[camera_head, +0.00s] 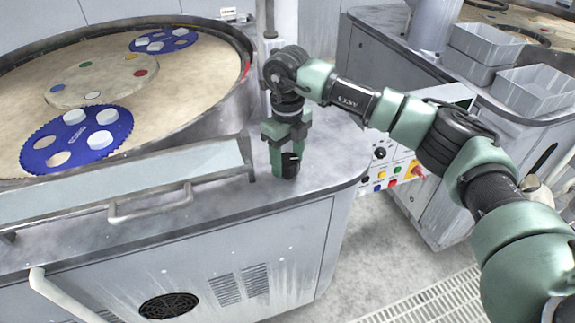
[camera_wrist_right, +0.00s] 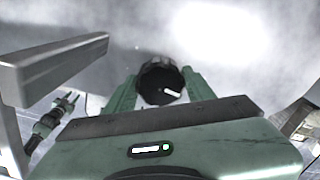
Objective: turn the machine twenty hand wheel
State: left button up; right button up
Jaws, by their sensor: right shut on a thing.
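The hand wheel (camera_head: 290,166) is a small black knob on the front right part of the grey machine top. In the right wrist view the hand wheel (camera_wrist_right: 161,83) shows a ribbed rim and a white mark pointing right. My right gripper (camera_head: 285,162) points down and is shut on it, with one green finger on each side (camera_wrist_right: 157,90). The fingers hide part of its rim in the head view. My left gripper is not in the head view. A small green and dark part, perhaps my left arm (camera_wrist_right: 50,118), shows far off in the right wrist view; its jaw state is unclear.
A grey trough (camera_head: 130,190) with a handle (camera_head: 150,206) lies left of the wheel. Behind is the round platen (camera_head: 150,105) with blue carriers (camera_head: 75,138). A button panel (camera_head: 392,172) and grey bins (camera_head: 535,92) are at right. Bare machine top lies around the wheel.

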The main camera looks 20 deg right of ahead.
aim_at(287, 159)
jog(key=shift+n+b, duration=0.35)
jog(key=shift+n, duration=0.25)
jog(key=shift+r, duration=0.1)
jog(key=o, duration=1.4)
jog(key=shift+c, duration=0.2)
notch_tip(287, 159, up, 7)
jog(key=shift+f+b, duration=0.15)
jog(key=shift+b, duration=0.8)
jog(key=shift+r, duration=0.5)
